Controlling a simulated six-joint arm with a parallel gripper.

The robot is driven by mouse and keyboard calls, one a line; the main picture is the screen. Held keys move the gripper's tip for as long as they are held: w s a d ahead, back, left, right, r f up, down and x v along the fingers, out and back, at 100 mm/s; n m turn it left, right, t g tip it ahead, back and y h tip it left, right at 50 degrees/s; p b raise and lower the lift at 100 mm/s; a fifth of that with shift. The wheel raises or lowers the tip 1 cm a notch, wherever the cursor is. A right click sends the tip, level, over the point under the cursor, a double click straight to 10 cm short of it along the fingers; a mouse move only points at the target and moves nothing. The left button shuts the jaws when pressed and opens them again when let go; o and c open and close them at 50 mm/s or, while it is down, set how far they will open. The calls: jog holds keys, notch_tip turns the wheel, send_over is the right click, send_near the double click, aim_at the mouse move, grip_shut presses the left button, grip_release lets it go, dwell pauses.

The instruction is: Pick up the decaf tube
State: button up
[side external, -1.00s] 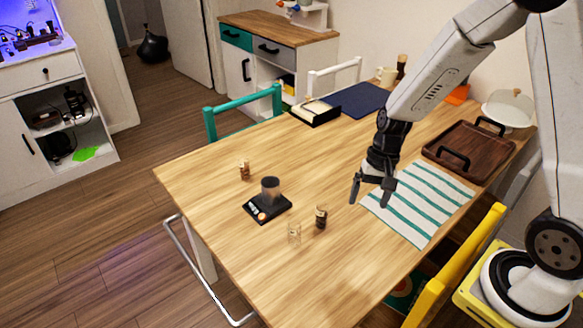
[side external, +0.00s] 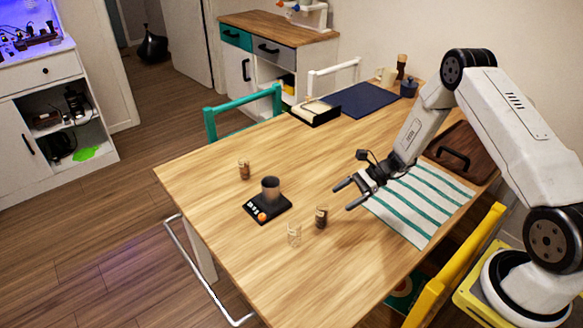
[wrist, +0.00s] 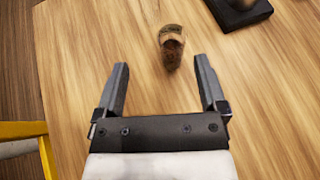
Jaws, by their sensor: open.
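Three small tubes stand on the wooden table; no label is readable, so I cannot tell which is the decaf tube. A dark-filled tube (side external: 321,216) stands nearest my gripper (side external: 343,197). A clear, pale tube (side external: 294,234) stands just left of it, and a brown-filled tube (side external: 244,169) stands farther back left. In the wrist view a dark brown tube (wrist: 171,47) with a tan top lies ahead of my gripper (wrist: 161,63), just beyond the fingertips and roughly between their lines. My gripper is open and empty, its fingers apart from the tube.
A striped cloth (side external: 420,203) lies under and right of my gripper, with a wooden tray (side external: 465,150) behind. The table's front centre is clear.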

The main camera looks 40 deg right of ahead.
aim_at(322, 208)
jog(key=shift+w+d+f+m+t, duration=0.35)
jog(key=shift+d+f+m+t, duration=0.15)
jog(key=shift+d+m+t, duration=0.1)
jog(key=shift+a, duration=0.15)
jog(key=shift+x, duration=3.8)
jog(key=shift+f, duration=0.1)
grip_shut()
